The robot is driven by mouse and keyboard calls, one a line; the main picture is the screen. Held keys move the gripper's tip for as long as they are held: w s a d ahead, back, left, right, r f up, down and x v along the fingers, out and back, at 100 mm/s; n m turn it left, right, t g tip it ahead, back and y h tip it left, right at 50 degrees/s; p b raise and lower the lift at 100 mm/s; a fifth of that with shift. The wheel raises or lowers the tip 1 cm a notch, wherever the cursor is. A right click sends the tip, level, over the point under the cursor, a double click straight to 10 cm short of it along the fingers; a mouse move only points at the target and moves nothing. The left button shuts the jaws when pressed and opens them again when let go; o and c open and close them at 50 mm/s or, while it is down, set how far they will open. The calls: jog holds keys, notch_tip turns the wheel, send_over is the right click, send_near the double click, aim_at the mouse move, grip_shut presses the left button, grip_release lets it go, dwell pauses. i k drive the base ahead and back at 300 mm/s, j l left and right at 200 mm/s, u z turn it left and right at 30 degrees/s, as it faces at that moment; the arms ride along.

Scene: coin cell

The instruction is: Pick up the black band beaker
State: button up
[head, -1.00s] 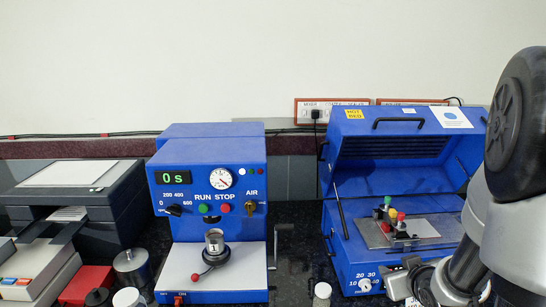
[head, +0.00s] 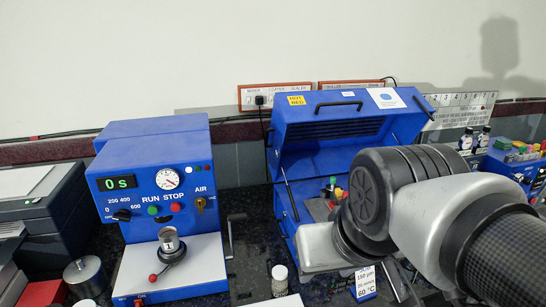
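A small clear beaker (head: 168,241) with a grey content and a "1" label stands in the black round holder on the mixer's white plate, in the head view. I cannot make out a black band on it. A small pale-capped jar (head: 279,280) stands on the dark bench right of the mixer. I cannot tell whether either is the black band beaker. My arm crosses the right side of the view, in front of the blue open-lidded machine. I cannot make out my gripper or its fingers.
The blue mixer (head: 154,200) reads 0 s. The blue machine (head: 295,150) with its lid raised stands right of it. A grey metal cylinder (head: 86,276) and a red box (head: 40,293) are at lower left. A label card (head: 364,283) stands at the front. Blue bins (head: 510,165) are far right.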

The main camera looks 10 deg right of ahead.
aim_at(411, 272)
jog(key=z, duration=1.3)
